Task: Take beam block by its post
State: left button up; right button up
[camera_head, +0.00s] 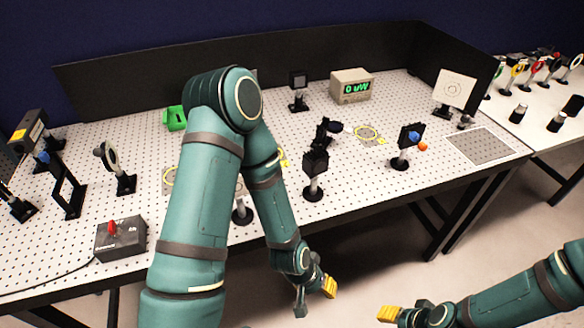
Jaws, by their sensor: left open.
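A black block on a short post with a round base (315,162) stands near the front middle of the perforated table; it looks like the beam block, though I cannot be certain. Another dark square plate on a post (299,80) stands farther back. My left gripper (316,293) is open and empty, below and in front of the table's front edge, well apart from both posts. My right gripper (399,317) is at the bottom right, cut by the frame edge; its opening cannot be made out. My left arm hides part of the table's middle.
The perforated table (370,195) also bears a meter reading 0 uW (351,86), a mount with a blue knob (409,142), a white target card (453,90) and a grey box with a red knob (120,238). Dark panels (340,55) close the back. Floor shows in front.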

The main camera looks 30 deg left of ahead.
aim_at(315, 162)
jog(key=i+l+u, duration=0.15)
jog(key=l+u, duration=0.25)
jog(key=i+l+u, duration=0.1)
jog(key=l+u, duration=0.3)
jog(key=i+l+u, duration=0.15)
jog(key=l, duration=0.6)
jog(key=l+u, duration=0.1)
jog(key=l, duration=0.65)
jog(key=i+j, duration=0.1)
jog(key=j, duration=0.1)
